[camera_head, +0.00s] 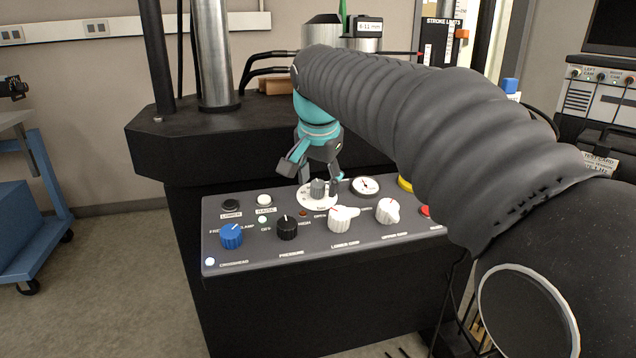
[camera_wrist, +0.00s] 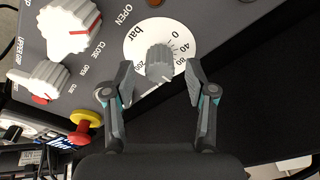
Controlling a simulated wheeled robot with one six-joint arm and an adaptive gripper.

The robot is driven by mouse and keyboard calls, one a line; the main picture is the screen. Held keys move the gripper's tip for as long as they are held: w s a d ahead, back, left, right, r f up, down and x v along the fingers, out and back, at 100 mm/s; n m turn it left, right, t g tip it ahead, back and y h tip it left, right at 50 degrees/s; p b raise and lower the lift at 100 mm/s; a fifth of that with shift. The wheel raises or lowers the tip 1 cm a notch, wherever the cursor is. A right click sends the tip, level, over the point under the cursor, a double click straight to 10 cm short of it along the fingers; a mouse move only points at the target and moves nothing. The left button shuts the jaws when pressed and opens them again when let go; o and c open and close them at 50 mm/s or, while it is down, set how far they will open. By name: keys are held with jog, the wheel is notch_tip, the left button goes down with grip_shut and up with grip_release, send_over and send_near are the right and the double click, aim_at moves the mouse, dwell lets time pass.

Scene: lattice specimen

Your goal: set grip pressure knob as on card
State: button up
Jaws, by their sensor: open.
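The grip pressure knob (camera_head: 318,187) is grey and sits on a round white dial (camera_head: 304,196) on the console. In the wrist view the knob (camera_wrist: 159,60) stands on the dial (camera_wrist: 135,43), marked "bar", with 0, 40 and 200 legible. Its exact setting is not clear. My gripper (camera_head: 313,176) is open above the dial. In the wrist view its fingertips (camera_wrist: 160,84) stand apart, one on each side of the knob, with gaps showing. A card (camera_head: 600,162) marked "TEST CARD" shows at the right edge; its value is not readable.
The console also carries a blue knob (camera_head: 231,236), a black pressure knob (camera_head: 287,228), two white grip knobs (camera_head: 341,219) (camera_head: 387,211), and a round gauge (camera_head: 365,186). A red and yellow button (camera_wrist: 84,124) is in the wrist view. My arm hides the console's right part.

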jog(key=v, duration=1.1)
jog(key=shift+f, duration=0.1)
jog(key=s+d+f+n, duration=0.2)
jog(key=s+d+f, duration=0.3)
jog(key=s+f, duration=0.3)
jog(key=s+d+f+n+t, duration=0.1)
jog(key=s+d+f, duration=0.5)
jog(key=s+f, duration=0.2)
jog(key=s+d+f+n, duration=0.2)
jog(key=s+d+f, duration=0.3)
jog(key=s+f, duration=0.3)
jog(key=shift+d+f+n, duration=0.15)
jog(key=shift+f+n, duration=0.15)
jog(key=shift+f, duration=0.15)
